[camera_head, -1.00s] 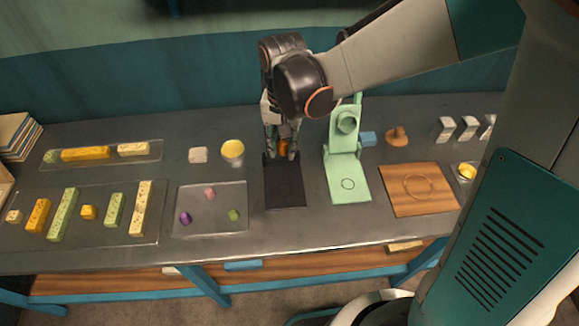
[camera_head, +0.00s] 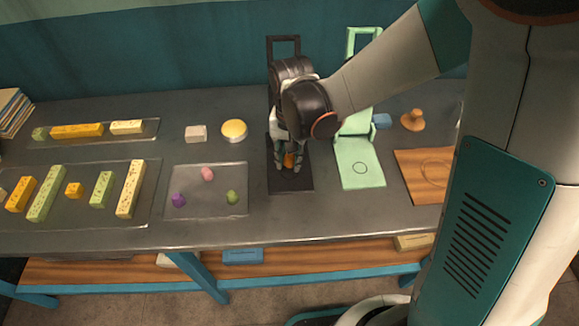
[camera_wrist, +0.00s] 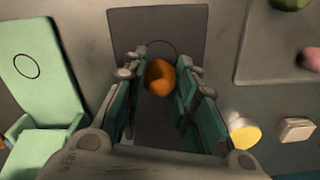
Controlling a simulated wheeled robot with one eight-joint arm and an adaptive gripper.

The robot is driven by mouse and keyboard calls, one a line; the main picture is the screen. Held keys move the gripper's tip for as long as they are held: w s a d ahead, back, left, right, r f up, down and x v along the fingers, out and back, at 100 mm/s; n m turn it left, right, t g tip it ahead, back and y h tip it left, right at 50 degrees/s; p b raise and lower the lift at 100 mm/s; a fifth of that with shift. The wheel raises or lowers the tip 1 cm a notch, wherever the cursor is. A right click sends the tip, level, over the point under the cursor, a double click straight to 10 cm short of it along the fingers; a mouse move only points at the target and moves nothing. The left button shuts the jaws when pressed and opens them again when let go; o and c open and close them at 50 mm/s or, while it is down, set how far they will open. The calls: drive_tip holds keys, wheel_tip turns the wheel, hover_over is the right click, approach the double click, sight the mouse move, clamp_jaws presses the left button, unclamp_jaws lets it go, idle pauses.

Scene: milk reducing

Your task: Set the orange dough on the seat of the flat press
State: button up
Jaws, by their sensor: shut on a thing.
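The orange dough (camera_head: 289,160) is a small rounded lump between the fingers of my gripper (camera_head: 289,167). My gripper is shut on it, and it also shows in the wrist view (camera_wrist: 160,77). Below is the dark flat base plate of a black press (camera_head: 303,184), with a thin ring marked on it (camera_wrist: 175,44). The dough is over this plate, close to the ring. I cannot tell whether the dough touches the plate. The black press's upright frame (camera_head: 284,38) stands behind my gripper, and my wrist hides its middle.
A green press (camera_head: 361,173) with a ringed plate stands just right. A tray (camera_head: 225,208) holding purple, pink and green lumps lies left. A yellow-topped cup (camera_head: 234,130) and a pale block (camera_head: 196,133) stand behind it. A wooden board (camera_head: 418,170) is further right.

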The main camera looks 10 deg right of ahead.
sight(290, 161)
drive_tip(key=shift+f+b, duration=0.9)
drive_tip(key=shift+f, duration=0.8)
drive_tip(key=shift+f, duration=0.1)
drive_tip(key=o, duration=0.9)
wheel_tip(290, 161, up, 12)
drive_tip(key=p, duration=0.4)
